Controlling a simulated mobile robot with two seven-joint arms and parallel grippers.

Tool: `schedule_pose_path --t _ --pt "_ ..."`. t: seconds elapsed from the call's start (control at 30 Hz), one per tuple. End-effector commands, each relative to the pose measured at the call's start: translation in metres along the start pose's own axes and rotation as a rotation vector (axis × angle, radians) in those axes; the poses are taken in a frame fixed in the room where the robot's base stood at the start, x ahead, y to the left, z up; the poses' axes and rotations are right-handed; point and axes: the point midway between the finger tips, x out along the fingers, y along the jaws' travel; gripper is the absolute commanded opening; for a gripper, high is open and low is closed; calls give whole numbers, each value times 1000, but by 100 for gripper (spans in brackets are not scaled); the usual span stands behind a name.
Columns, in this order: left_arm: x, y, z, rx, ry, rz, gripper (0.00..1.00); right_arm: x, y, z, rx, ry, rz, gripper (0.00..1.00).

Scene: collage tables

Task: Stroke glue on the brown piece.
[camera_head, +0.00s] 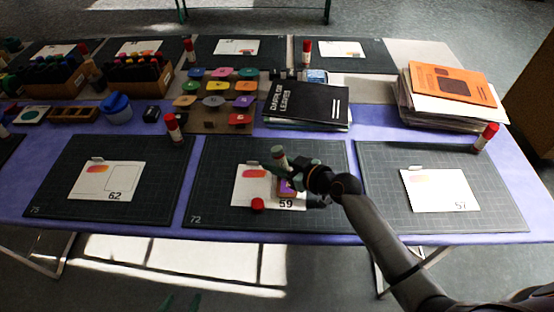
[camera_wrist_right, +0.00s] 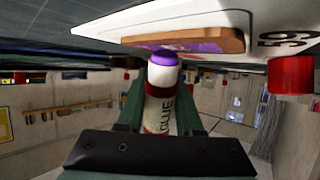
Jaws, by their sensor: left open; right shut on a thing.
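My right gripper (camera_head: 285,165) is shut on a glue stick (camera_head: 279,153) above card 59 (camera_head: 239,199) on the front middle mat. In the right wrist view the glue stick (camera_wrist_right: 164,105) is uncapped and its purple tip points at the brown piece (camera_wrist_right: 187,40). I cannot tell whether they touch. The brown piece, with a purple patch on one face, lies on the card; the gripper partly hides it in the head view (camera_head: 280,192). The red cap (camera_head: 257,205) stands on the card's front edge, apart from the stick. My left gripper's green fingertips (camera_head: 181,303) are apart and empty at the bottom edge.
Card 62 (camera_head: 125,193) lies on the left mat, card 57 (camera_head: 437,204) on the right mat. Behind the middle mat lie a black book (camera_head: 308,102) and a board of coloured pieces (camera_head: 214,101). A paper stack (camera_head: 454,101) and a capped glue stick (camera_head: 486,137) stand right.

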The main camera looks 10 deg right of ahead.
Motion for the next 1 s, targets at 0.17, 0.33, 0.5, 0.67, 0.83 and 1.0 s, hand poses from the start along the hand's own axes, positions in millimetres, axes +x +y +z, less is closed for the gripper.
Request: schedule_pose_path --t 0.17,0.33,0.5,0.67,0.83,1.0 --pt "-2 0 -2 0 0 0 72 -2 -4 2 2 -3 -2 0" --pt "-4 0 -5 0 0 0 72 -6 -8 2 1 -3 -2 0" --pt "-5 0 -5 0 0 0 72 -8 -11 4 0 -3 -2 0" --pt "-7 0 -8 0 0 0 72 -11 -15 5 0 -3 -1 0" --pt "-8 1 -9 0 0 0 72 -14 -18 6 1 -3 -1 0" --pt "-10 1 -11 0 0 0 72 -16 -22 7 0 -3 -1 0"
